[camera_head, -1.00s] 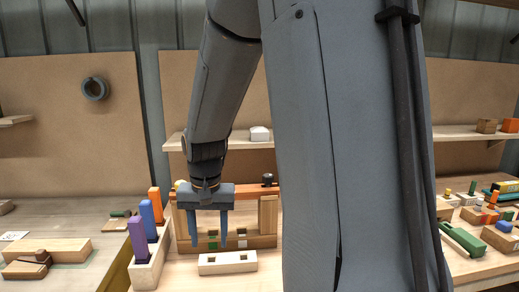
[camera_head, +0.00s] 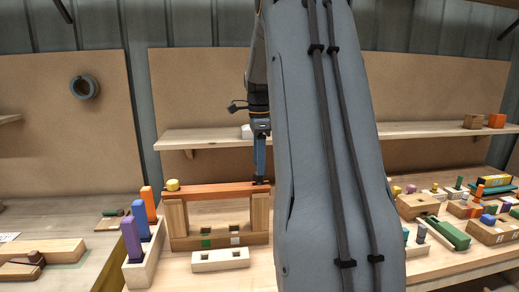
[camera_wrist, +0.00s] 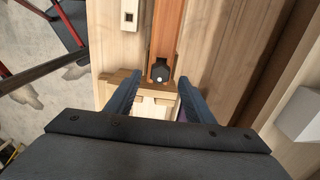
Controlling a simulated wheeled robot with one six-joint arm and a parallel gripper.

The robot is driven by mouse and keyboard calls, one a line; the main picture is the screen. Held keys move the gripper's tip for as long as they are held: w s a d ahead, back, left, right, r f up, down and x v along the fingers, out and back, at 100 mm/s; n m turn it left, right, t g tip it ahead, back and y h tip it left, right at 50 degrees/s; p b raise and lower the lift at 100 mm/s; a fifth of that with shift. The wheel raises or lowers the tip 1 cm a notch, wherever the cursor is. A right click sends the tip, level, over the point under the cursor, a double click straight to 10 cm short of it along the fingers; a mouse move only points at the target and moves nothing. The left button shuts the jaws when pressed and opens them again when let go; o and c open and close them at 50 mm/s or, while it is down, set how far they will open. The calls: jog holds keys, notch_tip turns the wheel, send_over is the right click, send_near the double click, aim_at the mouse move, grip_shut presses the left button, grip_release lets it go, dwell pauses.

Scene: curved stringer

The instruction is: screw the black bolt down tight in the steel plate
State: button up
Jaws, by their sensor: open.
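The black bolt (camera_wrist: 160,71) stands at the near end of an orange-brown bar (camera_wrist: 165,32) in the wrist view; its head has a pale dot. No steel plate is clear to me; the bolt sits at this bar, shown in the head view (camera_head: 215,191) across two wooden posts. My gripper (camera_wrist: 158,80) is open, one blue finger on each side of the bolt and apart from it. In the head view my gripper (camera_head: 260,176) points down over the bar's right end, where the fingers and my arm largely hide the bolt. How deep the bolt sits I cannot tell.
A yellow knob (camera_head: 172,185) is at the bar's left end. A pale block with holes (camera_head: 221,260) lies in front. A rack with purple, blue and orange pegs (camera_head: 146,262) stands left. A shelf (camera_head: 195,138) is behind. Many small parts lie at right.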

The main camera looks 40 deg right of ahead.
jog(key=shift+f+p, duration=0.35)
jog(key=shift+f, duration=1.3)
grip_shut()
jog(key=m, duration=0.8)
jog(key=shift+f, duration=0.25)
jog(key=shift+a, duration=0.1)
jog(key=m, duration=0.3)
jog(key=shift+f+m, duration=0.15)
jog(key=shift+m, duration=0.25)
jog(key=m, duration=0.4)
jog(key=shift+f, duration=0.15)
